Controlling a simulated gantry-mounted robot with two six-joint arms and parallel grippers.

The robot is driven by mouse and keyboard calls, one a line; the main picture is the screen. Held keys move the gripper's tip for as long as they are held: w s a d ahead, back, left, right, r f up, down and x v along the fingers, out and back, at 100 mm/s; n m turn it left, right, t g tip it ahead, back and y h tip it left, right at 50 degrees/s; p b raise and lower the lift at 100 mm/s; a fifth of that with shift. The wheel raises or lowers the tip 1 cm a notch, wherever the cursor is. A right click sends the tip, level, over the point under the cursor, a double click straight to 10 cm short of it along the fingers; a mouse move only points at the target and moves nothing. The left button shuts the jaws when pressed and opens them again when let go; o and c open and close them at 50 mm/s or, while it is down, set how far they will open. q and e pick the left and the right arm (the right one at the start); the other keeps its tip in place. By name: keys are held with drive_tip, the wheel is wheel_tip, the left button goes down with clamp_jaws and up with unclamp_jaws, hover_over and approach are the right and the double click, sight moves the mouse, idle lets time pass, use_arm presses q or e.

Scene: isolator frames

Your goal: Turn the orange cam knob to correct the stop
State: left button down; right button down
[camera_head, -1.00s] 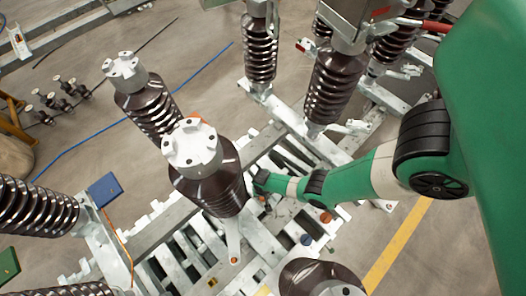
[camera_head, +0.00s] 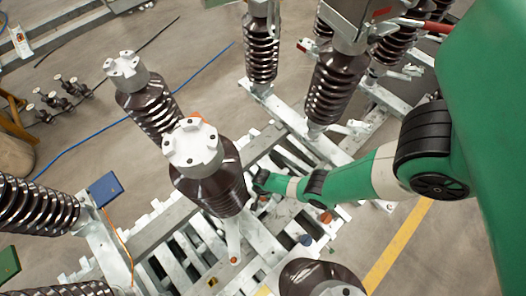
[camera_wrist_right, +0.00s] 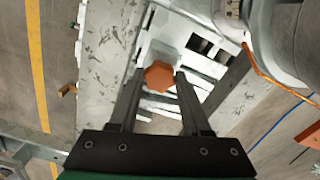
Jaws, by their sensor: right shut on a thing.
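The orange cam knob (camera_wrist_right: 158,75) is a six-sided head, seen in the right wrist view between the two dark fingers of my right gripper (camera_wrist_right: 160,77). The fingers are shut on it from both sides. In the head view my right gripper (camera_head: 257,190) reaches in from the right, low beside the middle brown insulator (camera_head: 220,188); the knob there is hidden or too small to make out. My left gripper is not in view.
Tall ribbed insulators stand close around, one with a white cap (camera_head: 192,147) near my gripper. Another insulator (camera_head: 335,85) stands beyond my right arm. Pale metal frame bars lie below. Open floor (camera_head: 185,40) shows at the top.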

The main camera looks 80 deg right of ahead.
idle(0.4)
drive_tip(key=shift+c, duration=1.8)
unclamp_jaws()
